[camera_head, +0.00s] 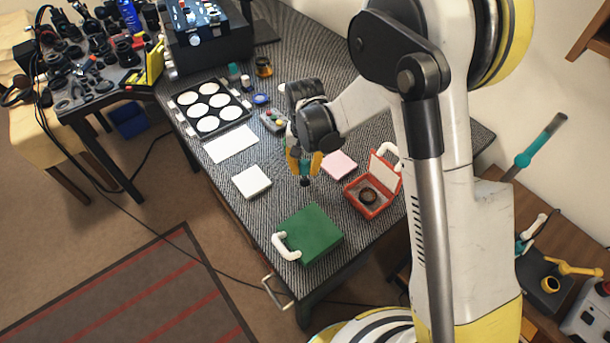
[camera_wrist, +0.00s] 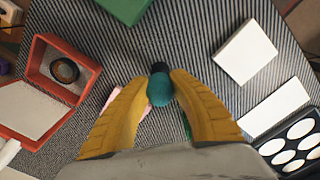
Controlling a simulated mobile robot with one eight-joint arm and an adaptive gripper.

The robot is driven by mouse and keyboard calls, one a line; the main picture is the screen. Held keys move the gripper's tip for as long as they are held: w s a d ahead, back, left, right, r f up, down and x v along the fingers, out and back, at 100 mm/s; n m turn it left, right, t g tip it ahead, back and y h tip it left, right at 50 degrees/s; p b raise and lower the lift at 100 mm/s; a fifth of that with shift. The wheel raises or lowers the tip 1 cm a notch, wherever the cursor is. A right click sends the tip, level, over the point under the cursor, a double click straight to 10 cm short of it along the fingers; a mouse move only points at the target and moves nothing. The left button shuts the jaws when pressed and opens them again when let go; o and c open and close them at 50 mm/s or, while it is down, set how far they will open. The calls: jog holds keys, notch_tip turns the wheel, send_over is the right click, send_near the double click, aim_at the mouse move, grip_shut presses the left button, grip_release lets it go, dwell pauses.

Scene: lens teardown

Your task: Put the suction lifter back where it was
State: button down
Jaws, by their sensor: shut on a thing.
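The suction lifter (camera_wrist: 160,92), a teal bulb with a black tip, is between my yellow fingers in the wrist view. My gripper (camera_head: 304,162) is shut on it and points down over the striped table mat (camera_head: 305,195). In the head view its black tip (camera_head: 305,182) shows below the fingers, and it seems to hang above the mat; I cannot tell the exact gap. A pink pad (camera_head: 339,165) lies just right of the gripper and is partly hidden behind a finger in the wrist view.
An open red case (camera_head: 358,203) with a dark lens ring (camera_head: 369,196) stands right. A closed green case (camera_head: 312,232) is near the front edge. A white pad (camera_head: 251,181), a white sheet (camera_head: 231,144) and a tray with white discs (camera_head: 181,105) are left. Small jars (camera_head: 263,67) stand behind.

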jog(key=shift+f+b, duration=0.35)
jog(key=shift+f, duration=0.9)
jog(key=shift+f, duration=0.2)
jog(key=c, duration=1.2)
grip_release()
jog(key=shift+c, duration=0.2)
jog(key=shift+r, duration=0.2)
